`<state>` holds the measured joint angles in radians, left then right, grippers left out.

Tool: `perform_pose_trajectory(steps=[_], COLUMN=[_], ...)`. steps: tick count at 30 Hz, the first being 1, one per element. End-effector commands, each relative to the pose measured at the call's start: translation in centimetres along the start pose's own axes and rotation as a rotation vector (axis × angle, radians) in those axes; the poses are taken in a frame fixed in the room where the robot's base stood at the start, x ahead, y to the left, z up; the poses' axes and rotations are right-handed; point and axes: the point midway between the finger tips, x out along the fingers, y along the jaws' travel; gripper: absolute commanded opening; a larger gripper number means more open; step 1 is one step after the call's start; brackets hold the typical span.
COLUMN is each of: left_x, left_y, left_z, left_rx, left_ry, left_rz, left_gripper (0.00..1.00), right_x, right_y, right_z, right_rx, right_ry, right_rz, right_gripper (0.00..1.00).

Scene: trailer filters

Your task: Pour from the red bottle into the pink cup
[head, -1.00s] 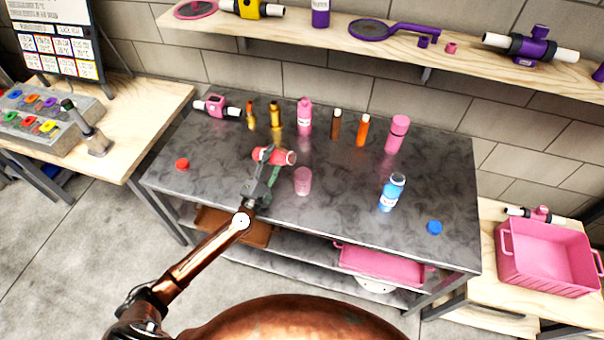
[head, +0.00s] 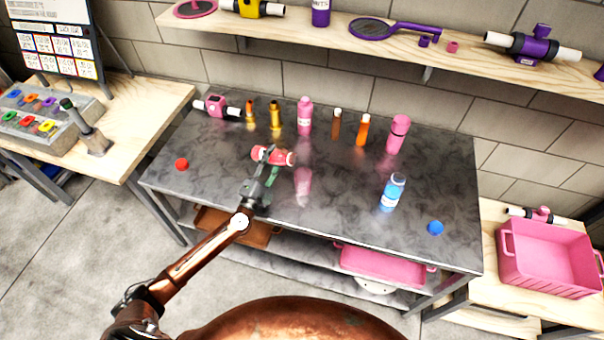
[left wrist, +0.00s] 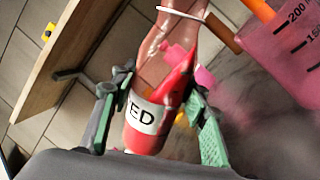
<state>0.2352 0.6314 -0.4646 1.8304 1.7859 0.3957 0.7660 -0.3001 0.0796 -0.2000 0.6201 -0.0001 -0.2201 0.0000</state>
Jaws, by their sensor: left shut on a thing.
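My left gripper (head: 266,172) is shut on the red bottle (head: 273,156) and holds it above the table, tipped to about horizontal with its mouth end to the right. In the left wrist view the bottle (left wrist: 160,108) sits between both fingers (left wrist: 158,100), its white label showing "ED" and its neck end pointing away. The pink cup (head: 303,184) stands upright on the table, just right of and below the bottle in the head view. Its graduated wall (left wrist: 292,45) fills the upper right of the left wrist view. I cannot tell whether liquid is flowing. My right gripper is not in view.
The dark table (head: 225,185) holds a blue bottle (head: 391,193) at right and a row of several bottles along the back, including a pink one (head: 305,117). A red cap (head: 182,164) and a blue cap (head: 435,228) lie at opposite sides. The front middle is clear.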

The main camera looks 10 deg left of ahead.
Motion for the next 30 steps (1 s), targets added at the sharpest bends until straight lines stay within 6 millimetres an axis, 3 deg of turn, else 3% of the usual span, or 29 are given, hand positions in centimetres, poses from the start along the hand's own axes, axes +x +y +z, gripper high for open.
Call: perform_pose_trajectory(steps=[30], left_x=[0.06], left_y=[0.13], left_z=[-0.08], left_rx=[0.060], left_ry=[-0.017], left_rz=[0.002], left_gripper=[0.08], right_x=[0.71], right_y=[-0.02], right_z=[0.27], right_rx=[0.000], right_ry=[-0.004], right_rz=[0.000], right_gripper=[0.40])
